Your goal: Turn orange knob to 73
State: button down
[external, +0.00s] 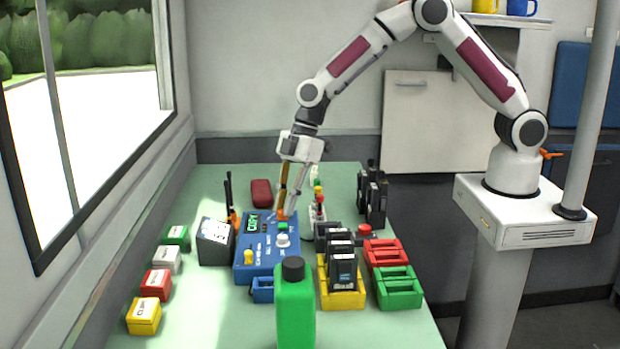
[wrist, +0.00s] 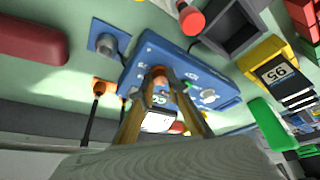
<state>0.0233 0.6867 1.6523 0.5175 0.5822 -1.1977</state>
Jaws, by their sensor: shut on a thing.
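A blue control box (external: 262,262) sits on the green table, with a lit green display (external: 252,222) too small to read surely. It also shows in the wrist view (wrist: 147,49). The orange knob (external: 282,216) is on its upper right part, mostly covered by my fingers; its top shows in the wrist view (wrist: 158,72). My gripper (external: 284,208) reaches down from above, shut on the orange knob, one fingertip on each side. A white knob (external: 283,240) and a yellow knob (external: 248,257) are on the same box.
A dark-screened device (external: 215,242) stands close left of the box. A green bottle (external: 295,305) stands in front. A yellow holder (external: 342,297) with black packs, red and green trays (external: 398,289) and black radios (external: 372,197) are to the right. A red case (external: 261,192) lies behind.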

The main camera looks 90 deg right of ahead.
jog(key=shift+m, duration=0.7)
jog(key=shift+s+a+m+t+h, duration=0.15)
jog(key=shift+m+t+h, duration=0.35)
jog(key=shift+m, duration=1.2)
jog(key=shift+a+m+h, duration=0.2)
jog(key=shift+m+h, duration=0.8)
jog(key=shift+m, duration=1)
jog(key=shift+a+m+h, duration=0.15)
jog(key=shift+m+h, duration=0.45)
jog(key=shift+m, duration=1)
jog(key=shift+a+m+h, duration=0.1)
jog(key=shift+m+h, duration=0.2)
jog(key=shift+m, duration=0.3)
jog(key=shift+a+m+g+h, duration=0.1)
jog(key=shift+m+g+h, duration=0.45)
jog(key=shift+m, duration=1.55)
